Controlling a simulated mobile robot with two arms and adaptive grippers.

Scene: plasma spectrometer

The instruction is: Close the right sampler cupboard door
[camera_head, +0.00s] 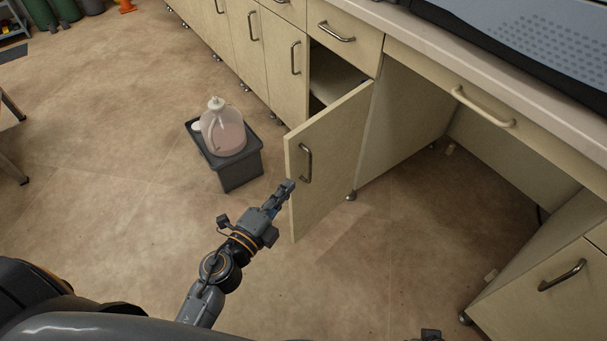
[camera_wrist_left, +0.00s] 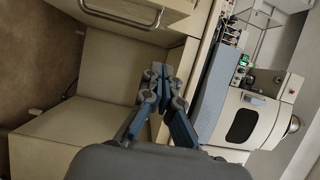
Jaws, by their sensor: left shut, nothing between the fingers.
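The sampler cupboard door (camera_head: 331,160) stands wide open in the head view, swung out from the cabinet front. Its hinge side is at the cupboard's right edge. Its free edge and metal handle (camera_head: 306,163) are on the left. The dark cupboard opening (camera_head: 325,72) shows behind it. My left gripper (camera_head: 287,187) is shut and empty, with its fingertips at the door's free edge, below the handle; I cannot tell if they touch. The shut fingers also show in the left wrist view (camera_wrist_left: 161,73). My right gripper's fingers are not visible.
A grey bin (camera_head: 238,170) with a large pinkish jug (camera_head: 223,128) on it stands left of the door. Shut cupboards (camera_head: 247,40) line the back. An open knee space lies right of the door, under the counter (camera_head: 480,55).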

